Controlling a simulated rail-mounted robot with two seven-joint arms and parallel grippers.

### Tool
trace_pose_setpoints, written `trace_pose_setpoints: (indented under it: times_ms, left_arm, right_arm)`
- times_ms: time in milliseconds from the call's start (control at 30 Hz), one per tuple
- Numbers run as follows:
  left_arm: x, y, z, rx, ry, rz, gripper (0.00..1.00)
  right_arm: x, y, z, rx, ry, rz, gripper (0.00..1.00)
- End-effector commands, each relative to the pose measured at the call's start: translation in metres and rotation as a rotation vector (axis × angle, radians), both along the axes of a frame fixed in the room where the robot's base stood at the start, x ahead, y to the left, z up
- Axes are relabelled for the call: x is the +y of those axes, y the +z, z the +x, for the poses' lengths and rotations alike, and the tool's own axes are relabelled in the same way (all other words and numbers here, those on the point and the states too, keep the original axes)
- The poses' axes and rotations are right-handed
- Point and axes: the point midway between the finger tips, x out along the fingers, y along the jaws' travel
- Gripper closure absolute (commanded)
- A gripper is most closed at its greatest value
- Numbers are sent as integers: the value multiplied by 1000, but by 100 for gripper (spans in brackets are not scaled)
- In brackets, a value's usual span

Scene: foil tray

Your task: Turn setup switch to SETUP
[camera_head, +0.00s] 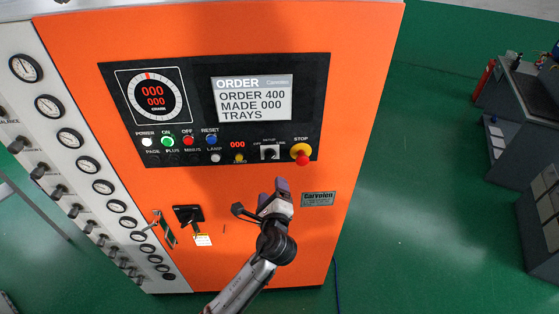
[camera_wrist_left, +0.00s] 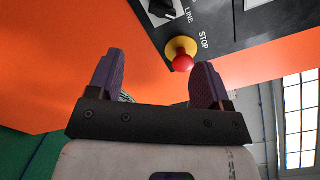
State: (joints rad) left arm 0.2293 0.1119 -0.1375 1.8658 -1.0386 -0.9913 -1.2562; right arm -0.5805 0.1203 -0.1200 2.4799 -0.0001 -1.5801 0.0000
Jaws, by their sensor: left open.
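The setup switch (camera_head: 269,152) is a black rotary knob on a pale square plate, low on the black control panel, left of the STOP button. Its label is too small to read surely, and I cannot tell its setting. Part of a black knob (camera_wrist_left: 160,8) on a pale plate shows at the top edge in the left wrist view. My left gripper (camera_head: 273,193) is open and empty, below the switch and apart from the panel. In the left wrist view its purple fingers (camera_wrist_left: 157,72) stand wide apart, with nothing between them. My right gripper is not in view.
The red STOP button (camera_head: 302,156) on a yellow collar is just right of the switch and close ahead of my fingers. A screen (camera_head: 252,98) reads ORDER 400, MADE 000. A black latch handle (camera_head: 188,215) is lower left. Gauges line the white left side.

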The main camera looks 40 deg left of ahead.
Motion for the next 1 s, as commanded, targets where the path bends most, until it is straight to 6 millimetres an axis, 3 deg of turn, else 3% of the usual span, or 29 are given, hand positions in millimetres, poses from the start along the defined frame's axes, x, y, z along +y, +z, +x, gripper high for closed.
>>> trace_pose_setpoints:
  times_ms: [333,800,1000]
  left_arm:
    - [8,2,12,95,-10,120,28]
    - [61,3,76,93,-10,115,28]
    - [78,2,95,93,-10,115,28]
  right_arm:
    - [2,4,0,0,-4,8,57]
    - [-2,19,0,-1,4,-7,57]
    - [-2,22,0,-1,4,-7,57]
